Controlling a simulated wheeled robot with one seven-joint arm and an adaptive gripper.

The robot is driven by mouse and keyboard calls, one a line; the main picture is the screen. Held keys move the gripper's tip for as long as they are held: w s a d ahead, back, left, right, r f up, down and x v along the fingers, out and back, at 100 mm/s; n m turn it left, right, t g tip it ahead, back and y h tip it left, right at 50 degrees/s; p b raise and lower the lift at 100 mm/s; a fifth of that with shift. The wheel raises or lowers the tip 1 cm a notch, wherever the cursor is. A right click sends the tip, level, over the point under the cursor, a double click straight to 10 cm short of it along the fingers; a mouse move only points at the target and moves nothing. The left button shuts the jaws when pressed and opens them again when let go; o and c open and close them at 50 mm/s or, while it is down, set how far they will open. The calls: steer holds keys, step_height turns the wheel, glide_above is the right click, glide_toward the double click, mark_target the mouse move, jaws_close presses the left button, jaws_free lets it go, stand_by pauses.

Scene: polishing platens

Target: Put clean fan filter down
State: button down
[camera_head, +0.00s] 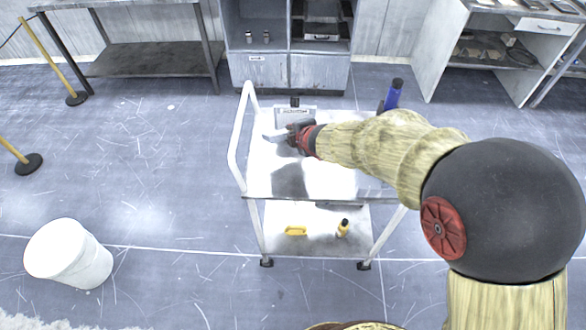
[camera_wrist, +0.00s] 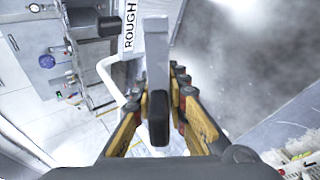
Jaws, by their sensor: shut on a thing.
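My gripper (camera_head: 296,136) is over the upper shelf of a white cart and is shut on a thin light-grey piece (camera_head: 273,135), which I take to be the clean fan filter. In the wrist view the grey piece (camera_wrist: 157,62) stands edge-on between the fingers (camera_wrist: 158,98), with a black end toward the camera. In the head view it sticks out to the left of my gripper, with a dark shadow on the shelf below. I cannot tell whether it touches the shelf.
A white bucket (camera_head: 70,254) stands on the floor, left.

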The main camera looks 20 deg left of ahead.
step_height(320, 180, down, 9)
steer(key=b, duration=0.8)
steer(key=shift+f, duration=0.15)
steer(key=c, duration=1.9)
jaws_free()
steer(key=p+v, duration=0.3)
steer(key=v, duration=0.5)
